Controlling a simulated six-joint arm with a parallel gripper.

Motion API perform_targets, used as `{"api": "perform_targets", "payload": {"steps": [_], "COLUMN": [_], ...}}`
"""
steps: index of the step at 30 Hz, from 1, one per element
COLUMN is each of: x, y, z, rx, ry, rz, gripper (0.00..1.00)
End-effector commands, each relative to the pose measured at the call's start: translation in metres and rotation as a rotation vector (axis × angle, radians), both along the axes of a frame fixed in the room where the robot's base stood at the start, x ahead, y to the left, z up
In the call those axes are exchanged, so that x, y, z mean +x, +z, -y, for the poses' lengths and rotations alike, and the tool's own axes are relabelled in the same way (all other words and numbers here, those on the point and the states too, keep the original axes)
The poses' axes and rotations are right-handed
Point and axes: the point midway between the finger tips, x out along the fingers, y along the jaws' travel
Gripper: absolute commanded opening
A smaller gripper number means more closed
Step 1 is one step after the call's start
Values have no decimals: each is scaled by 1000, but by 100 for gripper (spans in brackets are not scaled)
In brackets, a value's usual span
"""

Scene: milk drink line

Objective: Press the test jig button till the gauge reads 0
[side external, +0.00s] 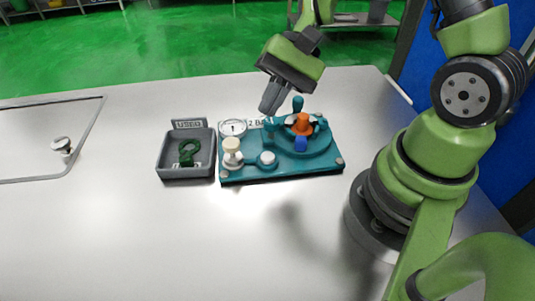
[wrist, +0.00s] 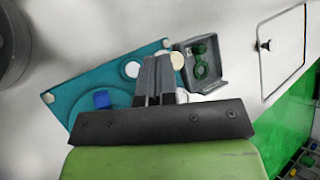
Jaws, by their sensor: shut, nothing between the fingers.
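The teal test jig (side external: 330,160) stands on the table; it also shows in the wrist view (wrist: 70,95). A round white gauge (side external: 232,127) is at its back left; its reading is too small to tell. A low white round cap (side external: 267,158) in a teal collar is at the front, and a taller cream-topped knob (side external: 232,147) stands left of it. I cannot tell for certain which is the button. My gripper (side external: 267,110) is shut and empty, above the jig's back edge. In the wrist view its fingers (wrist: 158,62) lie between the white cap (wrist: 132,69) and cream top (wrist: 177,61).
A round platform on the jig's right carries an orange cone-like part (side external: 302,125), a blue block (side external: 300,144) and teal posts. A grey bin (side external: 186,172) marked USED holds a green part (side external: 188,151), just left of the jig. The front table is clear.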

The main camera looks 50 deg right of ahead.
Motion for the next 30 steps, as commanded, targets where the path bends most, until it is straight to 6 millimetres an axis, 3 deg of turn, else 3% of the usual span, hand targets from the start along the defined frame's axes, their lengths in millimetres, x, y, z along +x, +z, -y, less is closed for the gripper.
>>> {"api": "perform_targets", "payload": {"steps": [8,21,30], "x": [0,-1,0], "y": [-6,-65,-86], "z": [0,0,0], "rx": [0,0,-1], "ry": [1,1,2], "rz": [-1,-6,0], "gripper": [0,0,0]}}
